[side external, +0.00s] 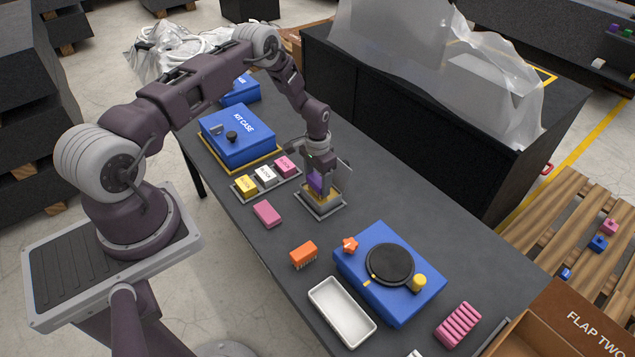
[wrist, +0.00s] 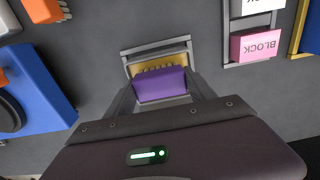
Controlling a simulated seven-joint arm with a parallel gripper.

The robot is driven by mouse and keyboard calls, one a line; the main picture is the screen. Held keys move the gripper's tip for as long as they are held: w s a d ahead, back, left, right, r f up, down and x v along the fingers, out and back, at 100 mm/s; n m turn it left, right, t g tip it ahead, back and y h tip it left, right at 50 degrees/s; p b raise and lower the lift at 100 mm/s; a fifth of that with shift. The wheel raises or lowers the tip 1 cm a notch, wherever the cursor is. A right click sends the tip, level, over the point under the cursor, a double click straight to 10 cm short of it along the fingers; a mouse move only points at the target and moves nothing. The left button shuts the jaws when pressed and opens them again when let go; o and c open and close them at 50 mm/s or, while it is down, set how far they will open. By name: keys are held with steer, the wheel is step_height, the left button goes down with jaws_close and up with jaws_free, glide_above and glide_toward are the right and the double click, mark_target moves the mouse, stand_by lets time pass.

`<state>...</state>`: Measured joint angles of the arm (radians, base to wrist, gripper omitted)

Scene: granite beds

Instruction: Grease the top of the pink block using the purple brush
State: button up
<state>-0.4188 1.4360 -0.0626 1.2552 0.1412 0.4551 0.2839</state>
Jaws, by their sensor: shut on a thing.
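My gripper (side external: 318,177) is shut on the purple brush (wrist: 160,86), which also shows in the side view (side external: 315,184). The brush is over a small grey-rimmed tray (side external: 321,211) with tan-yellow content; this tray is at the upper middle of the wrist view (wrist: 157,49). I cannot tell whether the bristles touch the content. The pink block (side external: 286,166) sits at the far right end of a grey block rack, left of my gripper. It also shows at the upper right of the wrist view (wrist: 256,46), with BLOCK printed on its side.
A white block (side external: 265,175) and a yellow block (side external: 245,185) share the rack. Behind it stands a blue kit case (side external: 238,135). A pink bar (side external: 267,213), an orange brush (side external: 303,254), a blue unit with a black disc (side external: 375,300) and a white tray (side external: 326,301) lie nearer.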

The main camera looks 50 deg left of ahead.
mark_target(317, 179)
steer(key=shift+r, duration=3.15)
steer(key=a+f, duration=0.1)
steer(key=a, duration=1.8)
steer(key=shift+s+d+f, duration=0.1)
steer(key=shift+s+f, duration=0.05)
steer(key=shift+f, duration=1.15)
steer(key=shift+s+d+f, duration=0.1)
steer(key=shift+s+f, duration=0.05)
steer(key=shift+f, duration=1.15)
steer(key=shift+f, duration=0.6)
steer(key=shift+d, duration=1.2)
